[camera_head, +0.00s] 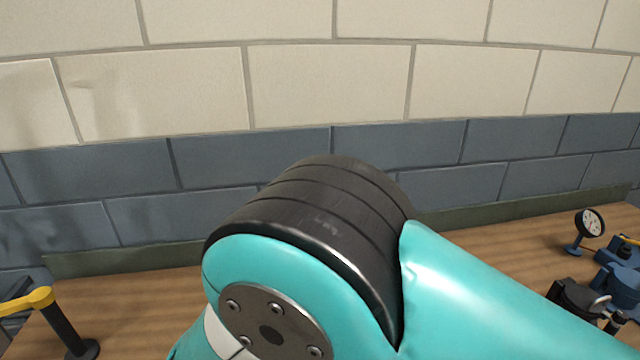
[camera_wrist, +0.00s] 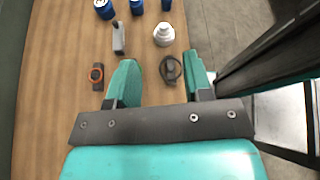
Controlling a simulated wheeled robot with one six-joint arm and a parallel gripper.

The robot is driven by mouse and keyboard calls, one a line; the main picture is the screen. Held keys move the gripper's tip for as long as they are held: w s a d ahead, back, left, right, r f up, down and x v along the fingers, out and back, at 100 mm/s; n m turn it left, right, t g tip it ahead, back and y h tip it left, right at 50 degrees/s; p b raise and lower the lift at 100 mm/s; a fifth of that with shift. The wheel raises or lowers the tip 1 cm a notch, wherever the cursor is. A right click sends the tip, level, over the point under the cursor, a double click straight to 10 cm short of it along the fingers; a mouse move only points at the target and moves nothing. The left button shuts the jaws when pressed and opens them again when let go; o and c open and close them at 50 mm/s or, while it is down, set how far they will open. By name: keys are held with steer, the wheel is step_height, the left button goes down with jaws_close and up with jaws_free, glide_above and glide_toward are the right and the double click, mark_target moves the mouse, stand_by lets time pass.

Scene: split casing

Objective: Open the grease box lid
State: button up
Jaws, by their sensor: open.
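My gripper (camera_wrist: 159,64) shows in the wrist view with its two teal fingers spread apart and nothing held between them. A dark round part with a loop-like top (camera_wrist: 171,68) appears between the fingertips, nearer the right finger. I cannot tell from the picture whether it touches a finger or lies below. No thing in either view is clearly the grease box or its lid. In the head view my arm fills the middle and right foreground, and my gripper is out of that picture.
A dial gauge (camera_head: 590,222) and a yellow-topped black post (camera_head: 68,325) stand near the wall.

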steer(key=w+d+r+m+g+y+b, duration=0.2)
steer(key=d+r+m+y+b, duration=0.1)
steer(key=d+m+y+b, duration=0.45)
steer(key=s+r+m+y+b, duration=0.2)
steer(key=s+r+m+y, duration=0.2)
steer(key=s+y, duration=0.5)
steer(key=s+m, duration=0.2)
steer(key=s, duration=0.1)
steer(key=shift+s+d+m, duration=0.2)
steer(key=shift+m, duration=0.15)
steer(key=shift+s+d+y, duration=0.1)
steer(key=shift+y, duration=0.15)
